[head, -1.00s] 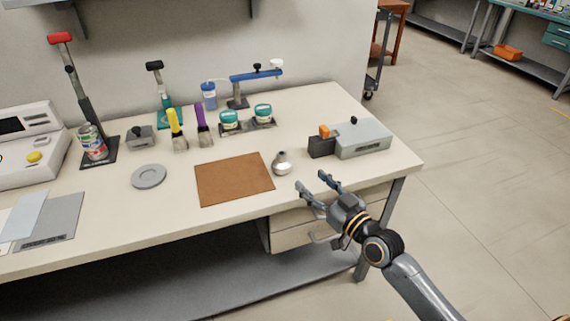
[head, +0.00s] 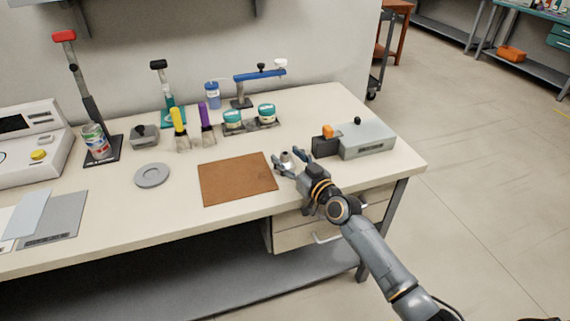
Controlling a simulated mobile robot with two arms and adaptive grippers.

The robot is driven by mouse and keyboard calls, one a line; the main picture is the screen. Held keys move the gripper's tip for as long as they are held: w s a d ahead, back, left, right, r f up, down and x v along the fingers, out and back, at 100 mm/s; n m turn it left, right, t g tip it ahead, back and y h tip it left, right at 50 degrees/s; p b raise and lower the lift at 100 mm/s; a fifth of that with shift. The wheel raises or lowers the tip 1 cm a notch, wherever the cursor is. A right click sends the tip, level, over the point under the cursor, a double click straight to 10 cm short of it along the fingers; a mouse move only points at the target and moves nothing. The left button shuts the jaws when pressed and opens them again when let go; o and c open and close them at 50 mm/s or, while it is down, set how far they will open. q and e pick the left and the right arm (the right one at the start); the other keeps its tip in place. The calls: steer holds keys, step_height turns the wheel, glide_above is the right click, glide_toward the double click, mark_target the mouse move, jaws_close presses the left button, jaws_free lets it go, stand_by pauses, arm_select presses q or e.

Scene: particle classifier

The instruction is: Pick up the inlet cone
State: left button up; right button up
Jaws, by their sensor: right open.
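The inlet cone (head: 286,157) is a small shiny silver piece with a narrow neck. It stands on the bench just right of the brown mat, partly hidden by my right gripper. My right gripper (head: 282,164) is open, its fingers reaching to the cone from the front right, one finger to each side of it in the picture. I cannot tell whether the fingers touch it. My left gripper is not in view.
The brown mat (head: 237,180) lies left of the cone. A grey box (head: 366,141) with a dark block and orange piece stands to the right. Two teal-lidded jars (head: 266,112) and brushes (head: 206,123) stand behind. A grey disc (head: 152,175) lies left.

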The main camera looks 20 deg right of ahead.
jaws_close()
steer(key=shift+r, duration=0.1)
